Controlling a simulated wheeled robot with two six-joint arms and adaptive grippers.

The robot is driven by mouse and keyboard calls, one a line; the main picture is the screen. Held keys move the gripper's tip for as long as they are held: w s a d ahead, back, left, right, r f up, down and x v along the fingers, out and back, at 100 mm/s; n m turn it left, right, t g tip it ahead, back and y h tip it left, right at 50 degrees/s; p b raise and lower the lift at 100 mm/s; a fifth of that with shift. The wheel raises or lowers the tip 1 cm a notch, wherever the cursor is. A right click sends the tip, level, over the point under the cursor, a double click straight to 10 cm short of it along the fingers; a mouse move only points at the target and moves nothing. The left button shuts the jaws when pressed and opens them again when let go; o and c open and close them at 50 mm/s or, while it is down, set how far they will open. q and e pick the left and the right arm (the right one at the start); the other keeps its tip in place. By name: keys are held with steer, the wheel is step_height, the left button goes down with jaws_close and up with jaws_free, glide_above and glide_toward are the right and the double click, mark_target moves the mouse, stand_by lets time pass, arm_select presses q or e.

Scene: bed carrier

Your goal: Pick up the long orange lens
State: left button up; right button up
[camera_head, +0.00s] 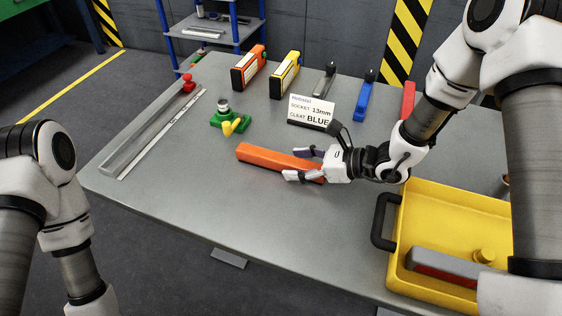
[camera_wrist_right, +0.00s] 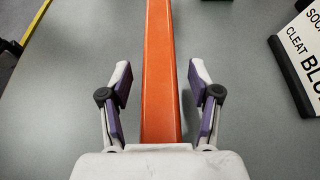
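The long orange lens (camera_head: 262,157) lies flat on the grey table in front of the sign. In the right wrist view the lens (camera_wrist_right: 160,70) runs straight up the middle, between the fingers. My right gripper (camera_head: 297,163) is open around the lens near its right end, with a finger on each side. The right wrist view shows a gap between each finger and the lens (camera_wrist_right: 160,88).
A yellow toolbox (camera_head: 393,256) stands at the right front. A white sign (camera_head: 312,109) stands behind the lens. A green and yellow part (camera_head: 230,122) and a long clear bar (camera_head: 150,128) lie to the left. Several tools stand along the back. The table's front left is clear.

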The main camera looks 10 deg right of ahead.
jaws_close()
